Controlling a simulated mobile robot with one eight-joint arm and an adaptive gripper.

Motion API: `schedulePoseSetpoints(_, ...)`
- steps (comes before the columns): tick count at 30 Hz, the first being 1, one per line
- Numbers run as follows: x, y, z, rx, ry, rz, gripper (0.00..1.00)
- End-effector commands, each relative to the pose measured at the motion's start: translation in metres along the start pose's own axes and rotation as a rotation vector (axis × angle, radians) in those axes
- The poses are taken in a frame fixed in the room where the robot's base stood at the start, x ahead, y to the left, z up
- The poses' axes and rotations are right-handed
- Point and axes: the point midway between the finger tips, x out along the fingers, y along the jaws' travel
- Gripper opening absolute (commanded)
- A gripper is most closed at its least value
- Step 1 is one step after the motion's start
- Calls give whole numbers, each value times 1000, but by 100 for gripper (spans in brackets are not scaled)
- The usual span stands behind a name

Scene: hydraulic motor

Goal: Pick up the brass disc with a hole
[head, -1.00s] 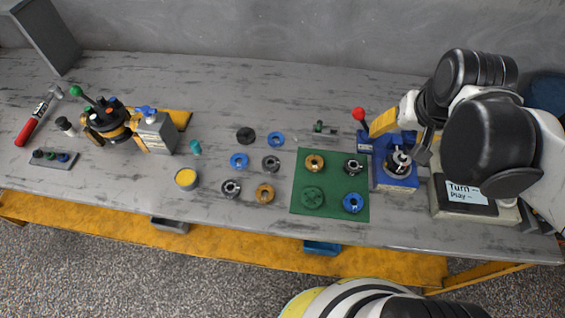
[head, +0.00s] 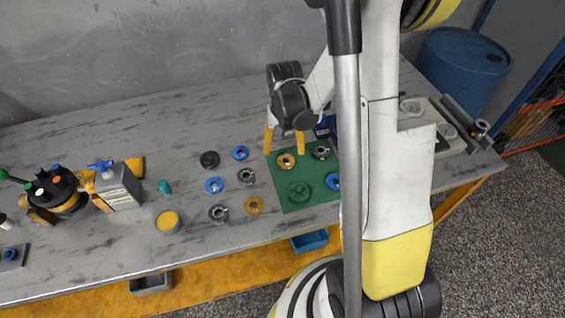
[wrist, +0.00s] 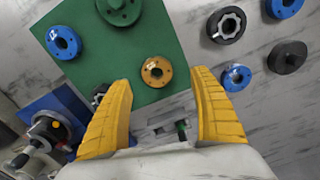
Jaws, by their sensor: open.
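One brass disc with a hole (head: 286,160) lies flat on the green mat (head: 296,207), at its far left corner. A second brass disc (head: 254,205) lies on the bare table left of the mat. My gripper (head: 285,150) is open, pointing down above the mat disc, with nothing between its yellow fingers. In the wrist view, the mat disc (wrist: 156,71) shows whole, just beyond and between the fingertips (wrist: 160,82). The fingers look apart from it; the exact height cannot be told. The second brass disc is not in the wrist view.
On the mat are a dark grey ring (head: 320,152), a green disc (head: 299,191) and a blue ring (head: 333,181). Several blue, grey and black rings lie left of it. A blue fixture (wrist: 50,130) stands close beside the mat.

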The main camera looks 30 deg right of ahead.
Motion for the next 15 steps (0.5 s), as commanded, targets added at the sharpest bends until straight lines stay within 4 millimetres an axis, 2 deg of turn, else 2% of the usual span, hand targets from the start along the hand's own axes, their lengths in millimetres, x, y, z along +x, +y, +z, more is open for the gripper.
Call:
schedulePoseSetpoints(5,12,1,-1,0,1,0,72)
schedulePoseSetpoints(15,58,7,-5,-1,1,0,72)
